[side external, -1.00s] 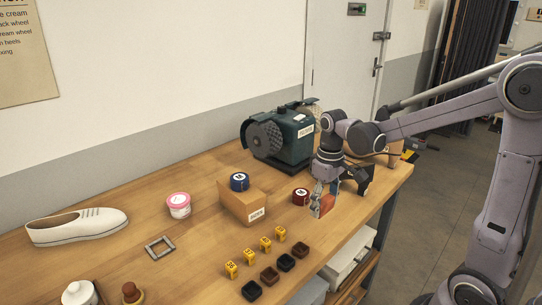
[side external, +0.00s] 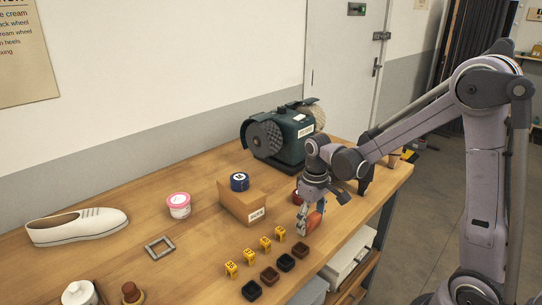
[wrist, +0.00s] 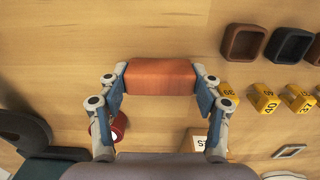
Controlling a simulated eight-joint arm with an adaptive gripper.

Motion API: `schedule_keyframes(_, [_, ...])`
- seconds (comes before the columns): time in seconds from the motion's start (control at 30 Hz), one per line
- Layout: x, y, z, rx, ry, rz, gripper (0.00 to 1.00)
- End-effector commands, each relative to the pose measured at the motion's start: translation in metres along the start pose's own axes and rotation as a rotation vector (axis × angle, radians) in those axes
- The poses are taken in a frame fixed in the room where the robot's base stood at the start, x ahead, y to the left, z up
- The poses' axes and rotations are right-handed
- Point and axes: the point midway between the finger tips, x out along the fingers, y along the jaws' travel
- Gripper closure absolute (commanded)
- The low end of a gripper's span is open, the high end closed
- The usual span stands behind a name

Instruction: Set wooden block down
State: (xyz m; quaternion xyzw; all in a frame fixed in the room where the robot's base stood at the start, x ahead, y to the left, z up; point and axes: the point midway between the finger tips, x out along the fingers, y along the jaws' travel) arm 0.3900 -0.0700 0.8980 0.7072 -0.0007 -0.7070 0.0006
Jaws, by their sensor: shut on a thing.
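The reddish-brown wooden block (wrist: 160,76) is held crosswise between the two blue-padded fingers in the wrist view. My gripper (wrist: 161,84) is shut on it, one finger at each end. In the side view, the block (side external: 316,219) shows beside the fingers of my gripper (side external: 309,222), low over the right part of the workbench (side external: 345,235). I cannot tell whether its underside touches the wood.
Several yellow numbered markers (side external: 266,243) and dark square trays (side external: 286,262) stand left of my gripper. A cardboard box (side external: 243,205) with a blue tin (side external: 239,181) is behind them. A red tin (side external: 297,196) is partly hidden by my gripper. A green buffing machine (side external: 290,138) stands at the back.

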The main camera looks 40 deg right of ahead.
Motion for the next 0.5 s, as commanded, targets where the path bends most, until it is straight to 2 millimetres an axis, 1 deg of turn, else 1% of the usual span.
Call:
schedule_keyframes(0.13, [0.0034,0.0001,0.0,0.0,0.0,0.0,0.59])
schedule_keyframes(0.17, [0.0029,0.0001,-0.0001,0.0,0.0,0.0,0.26])
schedule_keyframes(0.2, [0.0028,0.0001,0.0,0.0,0.0,0.0,0.15])
schedule_keyframes(0.23, [0.0028,0.0001,0.0,0.0,0.0,0.0,0.12])
schedule_keyframes(0.5, [0.0026,0.0,0.0,0.0,0.0,0.0,0.12])
